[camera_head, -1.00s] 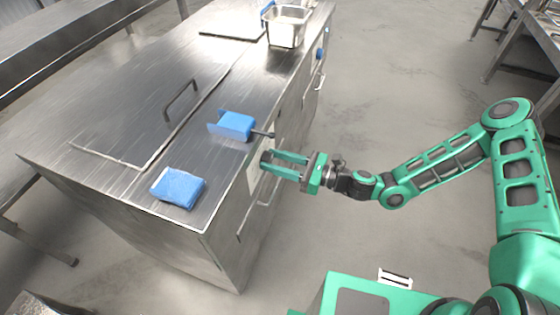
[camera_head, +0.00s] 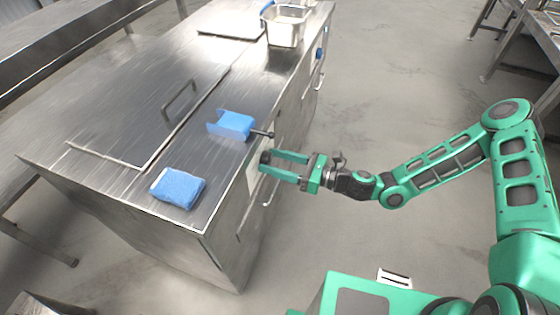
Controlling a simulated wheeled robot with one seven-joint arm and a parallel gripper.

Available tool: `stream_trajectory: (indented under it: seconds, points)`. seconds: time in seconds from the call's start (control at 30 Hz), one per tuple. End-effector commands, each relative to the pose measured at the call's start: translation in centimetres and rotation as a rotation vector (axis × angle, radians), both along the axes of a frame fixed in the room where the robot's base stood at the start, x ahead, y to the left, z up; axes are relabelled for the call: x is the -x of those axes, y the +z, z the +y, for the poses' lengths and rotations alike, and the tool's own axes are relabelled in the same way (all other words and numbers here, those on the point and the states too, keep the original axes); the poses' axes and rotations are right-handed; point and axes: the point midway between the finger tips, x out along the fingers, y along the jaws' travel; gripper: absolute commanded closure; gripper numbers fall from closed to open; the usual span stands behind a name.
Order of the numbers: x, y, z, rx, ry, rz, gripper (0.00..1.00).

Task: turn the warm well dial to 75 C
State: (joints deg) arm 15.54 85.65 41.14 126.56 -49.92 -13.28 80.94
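A small blue knob (camera_head: 319,53) sits on the front face of the steel counter (camera_head: 215,205), near its far end below the metal pan. Its markings are too small to read, and I cannot tell whether it is the warm well dial. My green gripper (camera_head: 264,164) is beside the near part of the counter's front, well away from that knob. Its two fingers are spread and point at the front face, with nothing visible between them. A pale panel (camera_head: 252,178) shows partly behind the fingers, which may hide another dial.
A blue scoop (camera_head: 235,125) with a dark handle (camera_head: 262,133) lies on the counter, its handle reaching over the edge close above my gripper. A blue sponge-like block (camera_head: 178,188) lies nearer. A metal pan (camera_head: 285,28) stands far back. Floor right of the counter is clear.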

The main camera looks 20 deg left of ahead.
Motion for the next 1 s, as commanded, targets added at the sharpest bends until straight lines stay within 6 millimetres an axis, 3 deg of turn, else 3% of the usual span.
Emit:
stream_trajectory:
  seconds: [0.33, 0.7, 1.0]
  points:
    - [0.1, 0.2, -1.1, -0.004, 0.0, 0.001, 0.41]
    - [0.5, 0.1, -7.7, -0.002, -0.001, 0.001, 0.41]
    - [0.8, 0.1, -10.6, -0.002, 0.0, 0.002, 0.41]
